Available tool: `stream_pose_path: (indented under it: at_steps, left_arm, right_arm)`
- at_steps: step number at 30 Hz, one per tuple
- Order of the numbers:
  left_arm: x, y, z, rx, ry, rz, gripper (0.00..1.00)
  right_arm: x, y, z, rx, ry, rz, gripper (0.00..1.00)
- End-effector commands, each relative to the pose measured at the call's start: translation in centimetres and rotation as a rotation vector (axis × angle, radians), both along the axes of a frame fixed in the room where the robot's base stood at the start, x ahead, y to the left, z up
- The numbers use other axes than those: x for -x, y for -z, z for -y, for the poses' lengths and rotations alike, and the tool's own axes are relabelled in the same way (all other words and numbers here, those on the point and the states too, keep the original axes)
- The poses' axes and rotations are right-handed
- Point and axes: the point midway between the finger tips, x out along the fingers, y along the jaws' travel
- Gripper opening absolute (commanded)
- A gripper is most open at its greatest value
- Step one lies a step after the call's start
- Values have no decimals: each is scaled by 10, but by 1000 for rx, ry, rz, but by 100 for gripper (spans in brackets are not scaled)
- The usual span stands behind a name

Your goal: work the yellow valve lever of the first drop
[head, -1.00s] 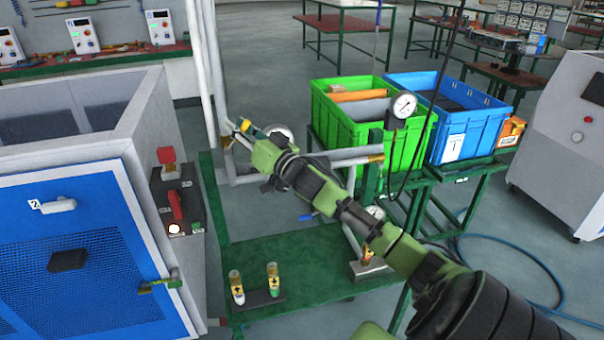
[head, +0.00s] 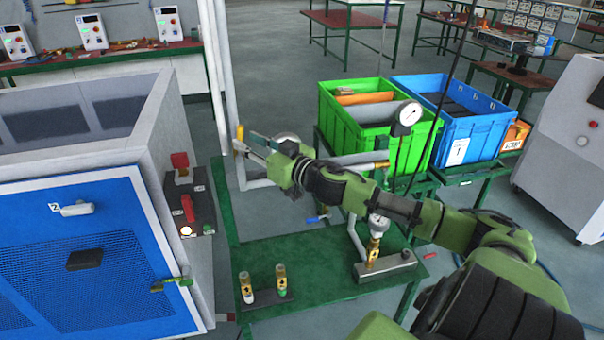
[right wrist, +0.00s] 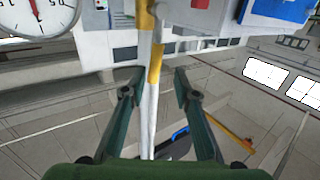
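The yellow valve lever (head: 239,138) shows upright against the thin white pipe, just left of my right fingertips in the head view. My right gripper (head: 254,146) reaches in from the right at the pipe's height. In the right wrist view my right gripper (right wrist: 155,88) has its fingers apart, with visible gaps on both sides of the white pipe (right wrist: 148,118). The yellow lever (right wrist: 154,62) appears between and beyond the fingertips, in line with the pipe. I cannot tell whether a finger touches it. My left gripper is not in view.
The blue-doored cabinet (head: 90,255) is left. Green (head: 375,150) and blue (head: 480,130) crates stand behind.

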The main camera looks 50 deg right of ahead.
Motion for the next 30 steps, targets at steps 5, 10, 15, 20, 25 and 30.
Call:
stream_pose_path:
  at_steps: [5,10,15,20,25,30]
  left_arm:
    - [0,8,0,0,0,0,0]
    - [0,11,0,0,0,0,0]
    - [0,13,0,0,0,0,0]
    - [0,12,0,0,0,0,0]
    - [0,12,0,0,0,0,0]
    - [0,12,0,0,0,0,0]
  right_arm:
    - [22,3,1,1,0,-4,28]
    - [41,3,1,-2,-1,-4,28]
    - [60,2,2,-2,0,-4,28]
    - [81,1,3,-2,1,-4,28]
    - [91,29,9,4,70,-51,28]
    - [103,61,13,16,138,-115,28]
